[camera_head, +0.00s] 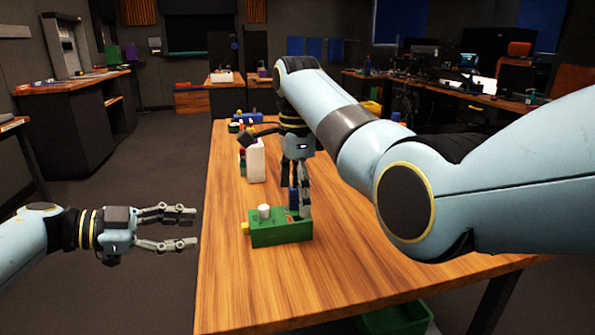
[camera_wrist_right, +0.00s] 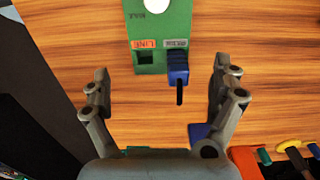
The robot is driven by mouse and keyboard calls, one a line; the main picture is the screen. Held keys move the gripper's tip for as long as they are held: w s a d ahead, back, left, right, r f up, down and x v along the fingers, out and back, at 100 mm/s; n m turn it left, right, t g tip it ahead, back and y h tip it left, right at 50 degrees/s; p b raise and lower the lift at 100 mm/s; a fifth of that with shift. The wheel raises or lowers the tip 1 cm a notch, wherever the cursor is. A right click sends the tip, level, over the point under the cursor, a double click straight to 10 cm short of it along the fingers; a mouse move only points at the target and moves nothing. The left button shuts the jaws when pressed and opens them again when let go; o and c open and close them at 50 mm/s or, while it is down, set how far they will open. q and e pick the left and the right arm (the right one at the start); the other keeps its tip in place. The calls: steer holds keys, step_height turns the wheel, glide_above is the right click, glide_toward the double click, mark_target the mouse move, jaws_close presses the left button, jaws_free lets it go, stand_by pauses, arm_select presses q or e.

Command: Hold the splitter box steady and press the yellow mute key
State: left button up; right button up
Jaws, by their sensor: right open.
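The green splitter box (camera_head: 280,231) sits on the wooden table, with a white knob (camera_head: 264,212) on top and a yellow key (camera_head: 245,228) on its left side. In the right wrist view the box (camera_wrist_right: 160,25) shows an empty socket under a red label and a blue plug (camera_wrist_right: 178,68) in or at the other socket. My right gripper (camera_head: 298,195) points down at the box's far right end; its open fingers stand on either side of the plug end, apart from the box in the wrist view. My left gripper (camera_head: 193,228) is open and empty, left of the table edge.
A white container (camera_head: 255,160) stands behind the box, with several small coloured items at the table's far end. My right arm crosses over the table's right side. A green bin (camera_head: 400,318) is below the table. The near tabletop (camera_head: 300,285) is clear.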

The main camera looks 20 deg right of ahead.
mark_target(297, 212)
step_height(297, 212, down, 5)
stand_by(0.3)
steer(key=c, duration=1.3)
arm_select(q)
jaws_close()
arm_select(e)
steer(key=shift+c, duration=0.3)
